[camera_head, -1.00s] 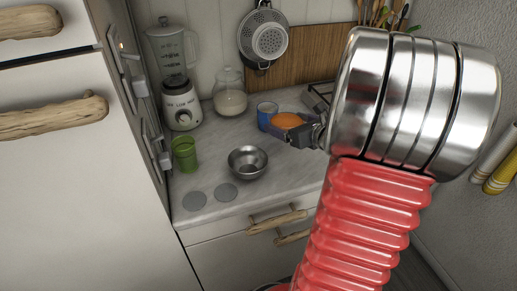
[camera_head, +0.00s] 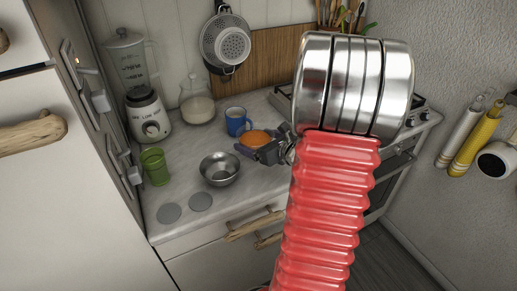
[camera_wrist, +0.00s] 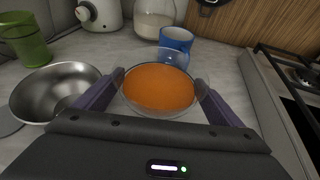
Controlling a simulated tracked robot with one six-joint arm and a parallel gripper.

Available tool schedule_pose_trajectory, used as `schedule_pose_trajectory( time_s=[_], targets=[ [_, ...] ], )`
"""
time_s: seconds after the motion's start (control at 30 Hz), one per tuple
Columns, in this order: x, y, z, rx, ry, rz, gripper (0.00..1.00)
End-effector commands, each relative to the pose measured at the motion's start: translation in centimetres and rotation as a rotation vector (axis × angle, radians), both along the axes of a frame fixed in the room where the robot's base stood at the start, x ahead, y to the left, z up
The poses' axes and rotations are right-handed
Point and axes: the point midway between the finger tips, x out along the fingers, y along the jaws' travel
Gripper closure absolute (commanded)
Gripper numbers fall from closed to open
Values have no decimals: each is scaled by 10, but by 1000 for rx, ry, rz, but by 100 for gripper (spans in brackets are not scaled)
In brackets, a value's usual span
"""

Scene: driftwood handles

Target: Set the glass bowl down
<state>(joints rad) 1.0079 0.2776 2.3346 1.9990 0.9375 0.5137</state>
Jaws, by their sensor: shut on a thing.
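The glass bowl (camera_wrist: 158,88) is clear and holds something orange. In the wrist view it sits between the two purple fingers of my gripper (camera_wrist: 160,86), which is shut on it. In the head view the bowl (camera_head: 254,139) shows at the tip of my gripper (camera_head: 258,148), over the counter (camera_head: 195,219). I cannot tell whether its base touches the counter. The far side of the bowl is close in front of the blue mug (camera_wrist: 176,40).
A steel bowl (camera_head: 219,169) stands left of my gripper. A green cup (camera_head: 154,166), a blender (camera_head: 146,112) and a glass jar (camera_head: 197,103) stand farther left and back. A stove (camera_head: 410,117) lies to the right. Bare counter lies in front, with two grey discs (camera_head: 200,202).

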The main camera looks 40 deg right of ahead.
Motion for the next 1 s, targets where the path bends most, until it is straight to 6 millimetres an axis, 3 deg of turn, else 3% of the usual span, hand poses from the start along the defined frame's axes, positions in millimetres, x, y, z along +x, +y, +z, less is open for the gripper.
schedule_pose_trajectory(
  time_s=[0.17,0.5,0.93,0.97,1.0],
  targets=[
    [0,0,-7,1,0,2,51],
    [1,1,-40,1,-1,2,51],
    [1,1,-43,0,-1,2,51],
    [1,1,-44,0,0,2,10],
    [1,1,-44,0,0,2,7]
  ],
)
